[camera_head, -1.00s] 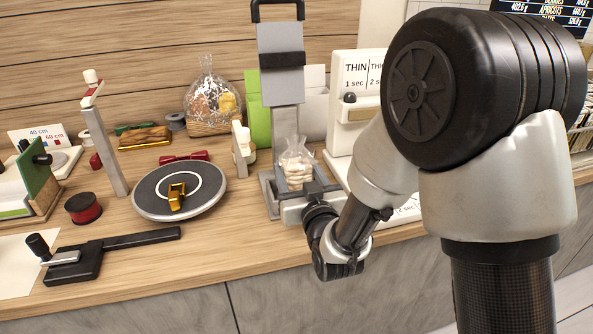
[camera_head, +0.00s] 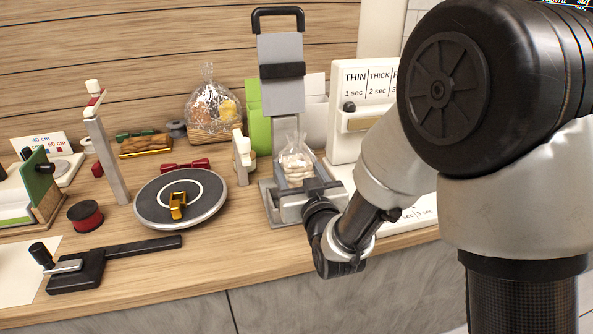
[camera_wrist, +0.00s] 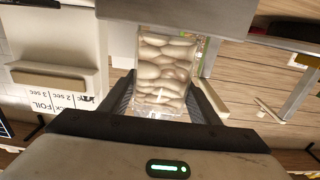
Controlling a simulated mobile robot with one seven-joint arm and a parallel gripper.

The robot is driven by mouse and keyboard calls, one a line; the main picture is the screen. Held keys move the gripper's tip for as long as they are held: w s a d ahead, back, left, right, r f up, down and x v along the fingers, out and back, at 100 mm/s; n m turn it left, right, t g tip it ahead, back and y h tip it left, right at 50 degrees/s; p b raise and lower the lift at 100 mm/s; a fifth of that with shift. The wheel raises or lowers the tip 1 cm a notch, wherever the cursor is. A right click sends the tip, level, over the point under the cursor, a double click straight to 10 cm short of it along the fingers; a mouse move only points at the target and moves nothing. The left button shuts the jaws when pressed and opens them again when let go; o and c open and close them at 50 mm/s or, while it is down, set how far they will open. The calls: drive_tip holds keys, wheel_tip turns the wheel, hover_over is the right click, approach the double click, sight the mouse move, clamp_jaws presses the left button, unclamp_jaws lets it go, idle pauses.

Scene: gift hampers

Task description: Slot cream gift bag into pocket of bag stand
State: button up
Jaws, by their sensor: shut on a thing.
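My gripper (camera_head: 297,192) is shut on a clear bag of cream-coloured, almond-like pieces (camera_head: 295,163). The bag is upright between the dark fingers in the wrist view (camera_wrist: 163,75), its lower end towards my palm. In the head view it is in front of the grey column of a tall stand with a black handle (camera_head: 281,75), over its base. I cannot tell whether the bag touches the stand. Behind this stand are a green upright piece (camera_head: 258,128) and a pale one (camera_head: 314,122), partly hidden. I cannot tell which thing is the bag stand or a cream gift bag.
A white machine with time labels (camera_head: 365,100) stands to the right. A round grey turntable (camera_head: 150,207) with a gold piece is to the left. A wrapped basket (camera_head: 212,108) stands behind. A black lever tool (camera_head: 95,265) lies at the front left; the front counter strip is mostly clear.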

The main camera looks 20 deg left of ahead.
sight(298, 155)
drive_tip(key=shift+r+p, duration=0.75)
drive_tip(key=shift+r, duration=1.25)
drive_tip(key=shift+s+d+f, duration=0.1)
